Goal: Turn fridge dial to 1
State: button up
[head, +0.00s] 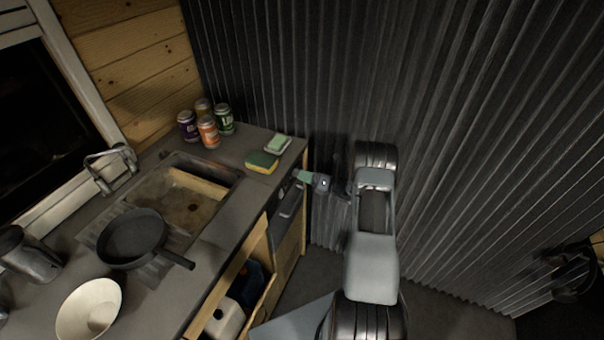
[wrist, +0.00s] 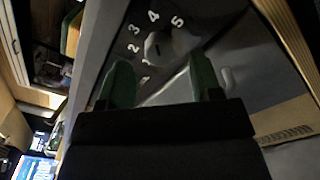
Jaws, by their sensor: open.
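The fridge dial (wrist: 158,45) is a pale round knob on a dark panel in the wrist view. White numbers 1 to 5 curve around its left and upper side, with the 1 at lower left. A dark mark shows on the knob, but I cannot tell which number it points to. My gripper (wrist: 160,62) is open, with its green fingers either side of the dial in the picture. I cannot tell whether they touch it. In the head view, my gripper (head: 300,175) is at the front of the fridge (head: 290,198) under the counter's end, where the dial is hidden.
The counter (head: 215,235) holds a sink (head: 185,205), a pan (head: 133,238), a bowl (head: 90,308), sponges (head: 262,162) and several cans (head: 208,132). A drawer (head: 245,312) stands open below. A corrugated wall (head: 450,130) rises behind my arm.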

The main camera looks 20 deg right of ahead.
jog(key=shift+x, duration=1.05)
jog(key=c, duration=0.9)
jog(key=shift+c, duration=0.2)
